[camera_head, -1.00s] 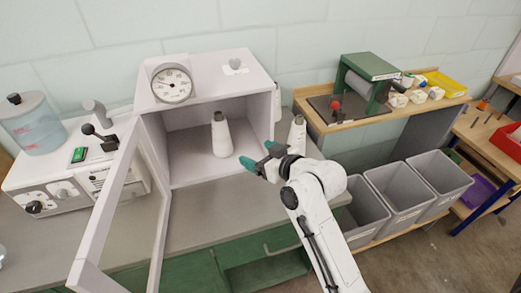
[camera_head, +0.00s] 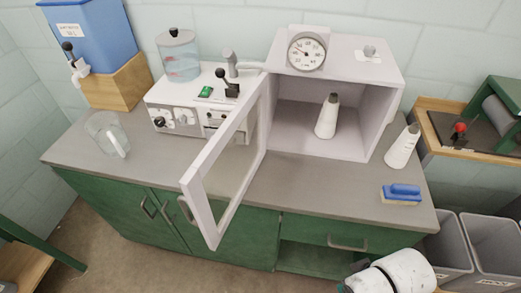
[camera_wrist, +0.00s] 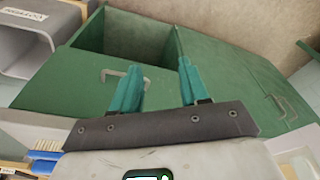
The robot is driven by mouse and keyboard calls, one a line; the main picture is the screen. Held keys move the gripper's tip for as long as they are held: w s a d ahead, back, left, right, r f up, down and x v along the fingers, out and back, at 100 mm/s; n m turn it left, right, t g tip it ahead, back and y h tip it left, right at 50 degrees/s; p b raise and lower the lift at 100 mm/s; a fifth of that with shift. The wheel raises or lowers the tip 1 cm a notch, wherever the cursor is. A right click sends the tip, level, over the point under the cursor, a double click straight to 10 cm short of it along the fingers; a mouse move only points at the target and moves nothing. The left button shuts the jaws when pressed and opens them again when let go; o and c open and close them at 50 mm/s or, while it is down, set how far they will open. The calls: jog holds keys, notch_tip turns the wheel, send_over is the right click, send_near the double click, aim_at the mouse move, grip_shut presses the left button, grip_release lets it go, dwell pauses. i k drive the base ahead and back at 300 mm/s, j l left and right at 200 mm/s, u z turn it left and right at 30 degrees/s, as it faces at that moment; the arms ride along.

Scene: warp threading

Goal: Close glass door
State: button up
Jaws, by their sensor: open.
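The glass door (camera_head: 197,207) stands swung wide open, hinged at the left side of a white cabinet (camera_head: 388,100) on the bench. Its white frame reaches out over the bench front edge. Inside the cabinet a white cone (camera_head: 326,120) with a dark tip stands upright. My gripper (camera_wrist: 160,85) shows in the wrist view with its two teal fingers apart and nothing between them, facing the green bench front. In the head view my arm is at the bottom right, away from the door, and the fingertips are mostly out of frame.
A second white cone (camera_head: 402,149) and a blue-handled brush (camera_head: 401,195) are on the bench right of the cabinet. A white machine (camera_head: 185,112) and a glass jug (camera_head: 108,136) are to the left. Grey bins (camera_head: 485,242) stand at the right. The bench before the cabinet is clear.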

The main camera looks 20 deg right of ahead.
aim_at(191, 183)
jog(key=i+j+z, duration=0.2)
jog(key=j+z, duration=0.25)
jog(key=j, duration=0.65)
jog(key=j+z, duration=0.45)
jog(key=j, duration=0.7)
jog(key=j+z, duration=0.1)
jog(key=j, duration=0.55)
